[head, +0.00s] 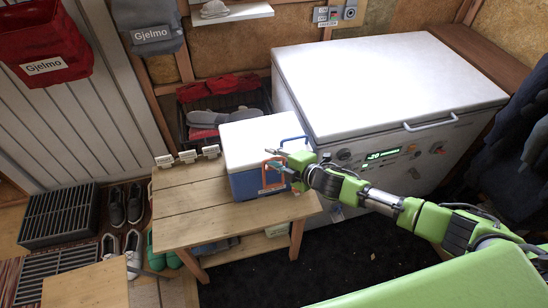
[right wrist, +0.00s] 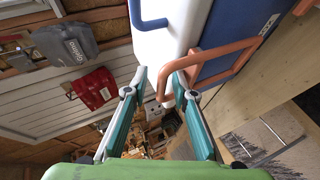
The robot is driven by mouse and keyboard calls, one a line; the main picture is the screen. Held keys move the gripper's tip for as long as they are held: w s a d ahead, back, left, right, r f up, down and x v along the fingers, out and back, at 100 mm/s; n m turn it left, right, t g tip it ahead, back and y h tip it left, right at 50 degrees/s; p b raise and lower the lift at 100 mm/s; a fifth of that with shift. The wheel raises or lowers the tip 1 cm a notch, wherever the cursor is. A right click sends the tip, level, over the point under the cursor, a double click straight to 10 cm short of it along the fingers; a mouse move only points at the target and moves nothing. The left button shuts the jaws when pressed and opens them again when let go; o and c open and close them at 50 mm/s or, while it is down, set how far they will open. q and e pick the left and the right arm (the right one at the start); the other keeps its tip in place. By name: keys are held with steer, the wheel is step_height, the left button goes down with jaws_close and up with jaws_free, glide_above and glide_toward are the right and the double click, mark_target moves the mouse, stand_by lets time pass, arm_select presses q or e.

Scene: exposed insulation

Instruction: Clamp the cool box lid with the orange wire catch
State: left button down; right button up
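The cool box (head: 245,182) has a blue body and a white lid (head: 258,137), and stands on a wooden bench. The lid lies on the box. The orange wire catch (head: 265,176) is on the box's front side; in the right wrist view the catch (right wrist: 225,49) is a bent loop against the blue wall and white lid. My right gripper (head: 279,163) is at the catch, with its fingers apart. In the right wrist view, the catch's end reaches between the fingertips (right wrist: 160,82), near the right finger; contact is unclear. My left gripper is out of view.
The wooden bench (head: 190,205) has free room left of the box. A white chest freezer (head: 390,80) stands close behind and right. Crates and shoes are at left.

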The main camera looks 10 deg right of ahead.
steer(key=v, duration=1.2)
stand_by(0.3)
steer(key=s+d+f+m+g+h+b, duration=0.15)
steer(key=d+f+m, duration=0.3)
steer(key=f, duration=0.75)
steer(key=s+d+f+m+g+h+b, duration=0.1)
steer(key=s+d+f+m+h, duration=0.25)
steer(key=f, duration=0.85)
steer(key=s+d+f+m+g, duration=0.1)
steer(key=s+d+f+m, duration=0.25)
steer(key=s+f, duration=0.45)
steer(key=s+a+f+m+g, duration=0.2)
steer(key=s+f, duration=0.4)
steer(key=s, duration=0.5)
steer(key=s+a+f+m+g+b, duration=0.1)
steer(key=s+a+f+m+g, duration=0.1)
steer(key=s+f, duration=0.4)
steer(key=s+a+f+m+g, duration=0.3)
steer(key=s+f, duration=0.3)
steer(key=s, duration=1)
steer(key=shift+a+h, duration=0.25)
steer(key=shift+h, duration=0.15)
